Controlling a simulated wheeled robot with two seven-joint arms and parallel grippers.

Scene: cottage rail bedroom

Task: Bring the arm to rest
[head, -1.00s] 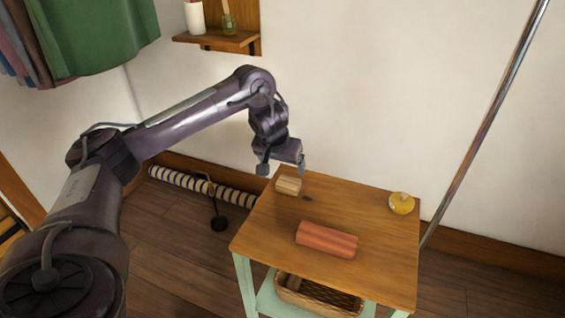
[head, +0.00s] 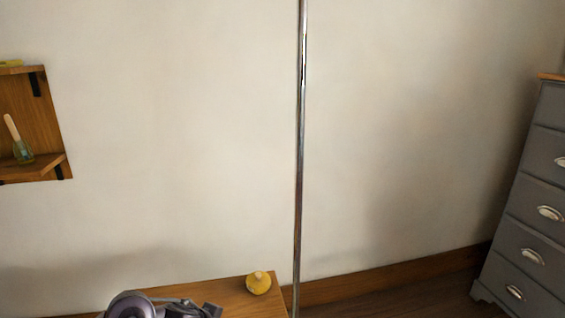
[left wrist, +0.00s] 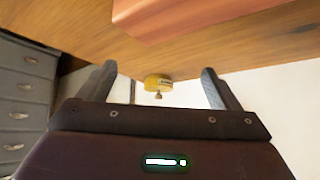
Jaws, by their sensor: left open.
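My left gripper (left wrist: 158,84) is open in the left wrist view, its two fingers apart with nothing between them touching. Beyond the fingers lies a small yellow round thing with a knob (left wrist: 158,82) on the wooden table top (left wrist: 215,45). The yellow thing (head: 258,283) sits near the table's right corner there. My right gripper is not in view.
A reddish block (left wrist: 180,15) lies on the table close by in the left wrist view. A grey chest of drawers (head: 535,210) is at the right, and a wall shelf (head: 35,125) at the left.

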